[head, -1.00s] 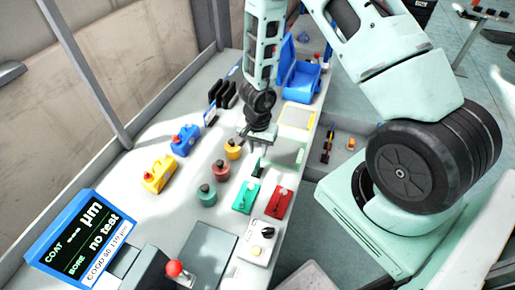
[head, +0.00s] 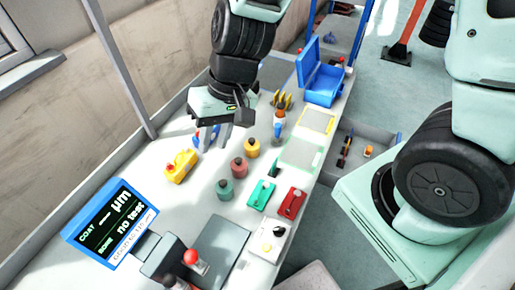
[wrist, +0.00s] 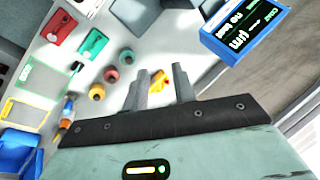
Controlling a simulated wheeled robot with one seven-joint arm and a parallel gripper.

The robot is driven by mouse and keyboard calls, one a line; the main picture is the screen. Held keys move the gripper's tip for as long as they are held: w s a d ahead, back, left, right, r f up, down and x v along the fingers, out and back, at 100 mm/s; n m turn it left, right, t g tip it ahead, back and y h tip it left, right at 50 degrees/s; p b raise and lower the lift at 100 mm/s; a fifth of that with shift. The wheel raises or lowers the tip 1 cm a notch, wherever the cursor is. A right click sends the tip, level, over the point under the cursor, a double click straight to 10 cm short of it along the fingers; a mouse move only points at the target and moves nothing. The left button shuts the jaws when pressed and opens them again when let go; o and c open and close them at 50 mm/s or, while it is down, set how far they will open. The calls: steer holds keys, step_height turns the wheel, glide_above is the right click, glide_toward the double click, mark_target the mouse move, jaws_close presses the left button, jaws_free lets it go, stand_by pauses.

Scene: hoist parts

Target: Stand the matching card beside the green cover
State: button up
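A green block with a pale lever (head: 261,195), perhaps the green cover, lies on the bench beside a similar red block (head: 292,204). The green block also shows in the wrist view (wrist: 93,43). A round green piece with a dark knob (head: 225,190) stands left of it. My gripper (head: 212,140) hangs above the far left of the bench. Its two fingers stand apart in the wrist view (wrist: 160,88) with nothing held between them. I cannot make out a card; my gripper and arm hide part of the bench's far left.
A yellow block (head: 180,166) lies below and left of my gripper. Round red (head: 239,168) and yellow (head: 252,148) pieces stand nearby. A display (head: 110,221) is at the near left. A blue open box (head: 322,78) stands at the back. The green-edged pad (head: 302,154) is bare.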

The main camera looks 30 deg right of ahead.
steer(key=s+d+r+n+h, duration=0.2)
steer(key=s+r+n, duration=0.4)
steer(key=s, duration=0.5)
steer(key=shift+s+d+r+n+h, duration=0.3)
steer(key=shift+s+d+h, duration=0.1)
steer(key=shift+h, duration=0.3)
